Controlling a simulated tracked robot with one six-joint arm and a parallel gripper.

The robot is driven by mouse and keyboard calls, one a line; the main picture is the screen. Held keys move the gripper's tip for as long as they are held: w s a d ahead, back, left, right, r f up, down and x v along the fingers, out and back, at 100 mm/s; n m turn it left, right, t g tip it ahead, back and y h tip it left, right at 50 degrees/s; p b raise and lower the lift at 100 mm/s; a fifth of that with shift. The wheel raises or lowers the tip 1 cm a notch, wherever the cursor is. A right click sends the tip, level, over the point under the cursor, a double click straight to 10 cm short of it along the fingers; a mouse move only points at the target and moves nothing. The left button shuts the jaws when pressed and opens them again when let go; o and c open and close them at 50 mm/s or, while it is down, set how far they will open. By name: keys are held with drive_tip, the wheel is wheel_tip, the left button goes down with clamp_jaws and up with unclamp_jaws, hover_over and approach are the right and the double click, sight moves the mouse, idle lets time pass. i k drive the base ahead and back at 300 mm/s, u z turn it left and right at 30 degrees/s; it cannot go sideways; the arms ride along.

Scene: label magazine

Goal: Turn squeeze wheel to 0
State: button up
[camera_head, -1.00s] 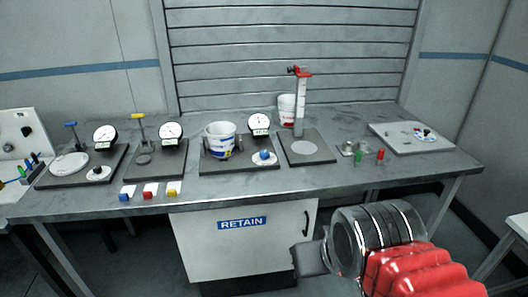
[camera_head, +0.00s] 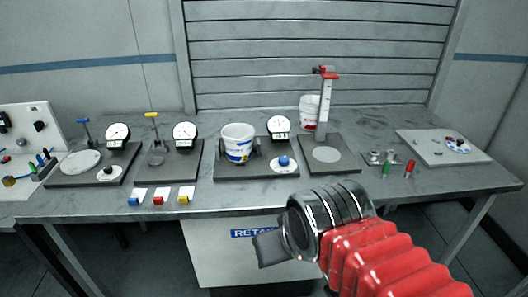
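A white round wheel with a blue knob (camera_head: 284,162) lies on a dark base plate (camera_head: 240,176) in the middle of the bench; it looks like the squeeze wheel. Any marks on it are too small to read. On the same plate a white tub with a blue and yellow label (camera_head: 238,143) stands between dark side pieces, and a round dial gauge (camera_head: 279,126) stands behind. My gripper (camera_head: 268,249) is in front of the bench, below and apart from the wheel. Its dark end points left, and I cannot tell whether it is open.
The grey bench (camera_head: 340,194) has two more gauge stations on the left. Blue, red and yellow blocks (camera_head: 158,200) lie near its front edge. A tall post with a red top (camera_head: 325,105) stands right of the wheel. Green and red pegs (camera_head: 409,169) stand farther right.

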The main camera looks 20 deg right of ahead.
sight(283, 161)
drive_tip(key=u, duration=0.35)
drive_tip(key=i, duration=1.15)
drive_tip(key=z, duration=0.25)
